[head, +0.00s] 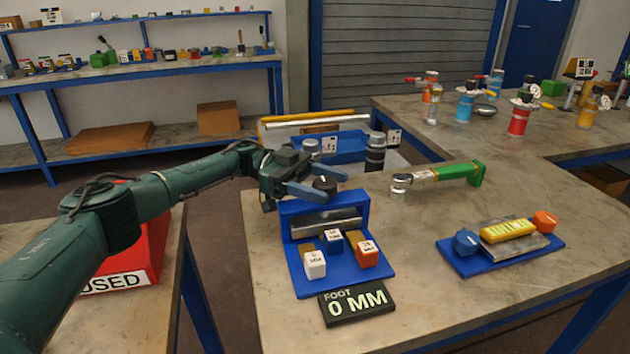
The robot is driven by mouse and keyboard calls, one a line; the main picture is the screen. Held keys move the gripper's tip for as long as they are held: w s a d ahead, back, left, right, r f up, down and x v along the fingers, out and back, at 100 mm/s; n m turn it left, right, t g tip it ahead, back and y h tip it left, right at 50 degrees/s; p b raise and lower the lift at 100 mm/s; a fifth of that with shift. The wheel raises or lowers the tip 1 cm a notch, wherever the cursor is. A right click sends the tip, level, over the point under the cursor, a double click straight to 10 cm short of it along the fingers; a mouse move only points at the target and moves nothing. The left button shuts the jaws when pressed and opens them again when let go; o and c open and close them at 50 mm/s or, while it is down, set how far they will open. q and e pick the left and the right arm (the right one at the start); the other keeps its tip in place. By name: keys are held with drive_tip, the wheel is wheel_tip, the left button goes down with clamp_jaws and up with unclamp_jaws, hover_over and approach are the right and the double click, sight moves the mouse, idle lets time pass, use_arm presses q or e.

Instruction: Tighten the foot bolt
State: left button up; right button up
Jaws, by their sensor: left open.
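My left gripper (332,184) is open above the back of a blue stand (290,212). A black knob-like piece (324,183) shows between its fingers; I cannot tell whether they touch it. I cannot tell for sure which piece is the foot bolt. A black sign (357,302) in front reads "FOOT 0 MM". My right gripper is not in view.
A green-ended tool (440,174) with a silver head lies right of the stand. A blue tray (470,262) with a yellow piece (507,231) is further right. A dark cylinder (375,152) stands behind. A red bin (150,250) is at left.

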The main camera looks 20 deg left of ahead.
sight(315, 182)
use_arm(q)
drive_tip(key=b+v, duration=0.1)
drive_tip(key=v, duration=0.4)
drive_tip(key=shift+f, duration=0.15)
drive_tip(key=shift+w+a+b, duration=0.15)
drive_tip(key=shift+a+b, duration=0.4)
drive_tip(key=shift+a, duration=0.5)
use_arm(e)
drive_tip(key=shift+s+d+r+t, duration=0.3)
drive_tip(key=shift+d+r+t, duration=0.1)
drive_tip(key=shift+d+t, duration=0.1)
